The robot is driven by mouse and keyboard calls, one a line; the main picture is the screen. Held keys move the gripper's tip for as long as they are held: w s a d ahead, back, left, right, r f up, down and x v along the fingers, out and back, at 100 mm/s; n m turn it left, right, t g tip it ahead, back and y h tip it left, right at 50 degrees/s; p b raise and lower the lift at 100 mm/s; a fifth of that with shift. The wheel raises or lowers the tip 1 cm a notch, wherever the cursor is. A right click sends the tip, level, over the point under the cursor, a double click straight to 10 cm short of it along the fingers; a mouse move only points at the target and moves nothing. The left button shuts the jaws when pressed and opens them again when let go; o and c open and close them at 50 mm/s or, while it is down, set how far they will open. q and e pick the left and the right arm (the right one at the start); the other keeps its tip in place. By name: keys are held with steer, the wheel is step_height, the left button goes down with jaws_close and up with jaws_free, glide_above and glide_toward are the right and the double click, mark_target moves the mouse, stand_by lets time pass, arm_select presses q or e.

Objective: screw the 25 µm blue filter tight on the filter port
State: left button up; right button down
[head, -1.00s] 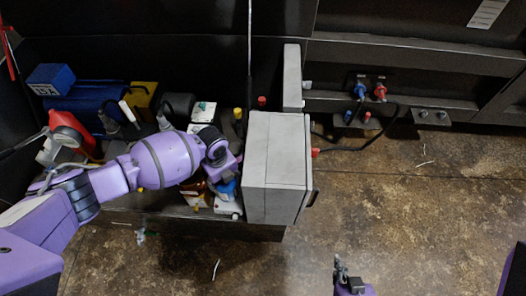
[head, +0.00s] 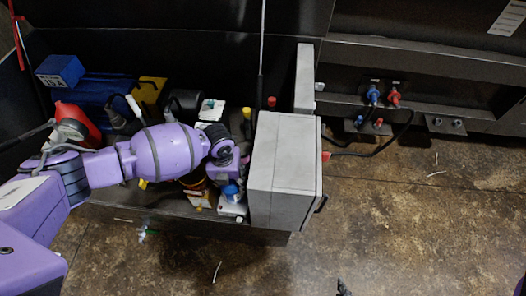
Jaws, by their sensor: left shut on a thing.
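My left gripper (head: 229,178) is at the left side of the grey box, over the cluttered shelf, pointing down. It is shut on a small blue part (head: 231,190), which looks like the blue filter; its label cannot be read. The blue part is upright, just above or on a white piece (head: 232,208). I cannot tell whether they touch. The filter port cannot be made out; the gripper and wrist cover that spot. Only a dark tip of my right gripper (head: 343,288) shows at the bottom edge, over the floor.
The grey box (head: 285,165) stands close to the right of my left gripper. A blue box (head: 60,71), a red part (head: 78,122) and a yellow part (head: 150,95) crowd the shelf. Blue and red connectors (head: 393,95) with black hoses are at right. The floor below is mostly clear.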

arm_select(q)
steer(key=shift+w+d+r+m, duration=0.15)
steer(key=shift+w+m, duration=0.1)
steer(key=shift+m, duration=0.35)
arm_select(e)
steer(key=shift+s+f, duration=0.25)
steer(key=shift+f, duration=0.1)
arm_select(q)
steer(key=m+b, duration=0.1)
steer(key=m, duration=0.2)
steer(key=shift+w+m+b, duration=0.1)
steer(key=shift+m+b, duration=0.45)
steer(key=shift+m, duration=0.55)
steer(key=o, duration=1.4)
arm_select(e)
steer(key=shift+s+f+g, duration=0.15)
steer(key=shift+s+f, duration=0.25)
steer(key=shift+f, duration=0.25)
steer(key=shift+s+f+g, duration=0.15)
steer(key=shift+s+f, duration=0.25)
steer(key=shift+f, duration=0.2)
arm_select(q)
steer(key=shift+s+f, duration=0.2)
steer(key=shift+s, duration=0.05)
steer(key=shift+c, duration=0.6)
arm_select(e)
steer(key=shift+r, duration=0.1)
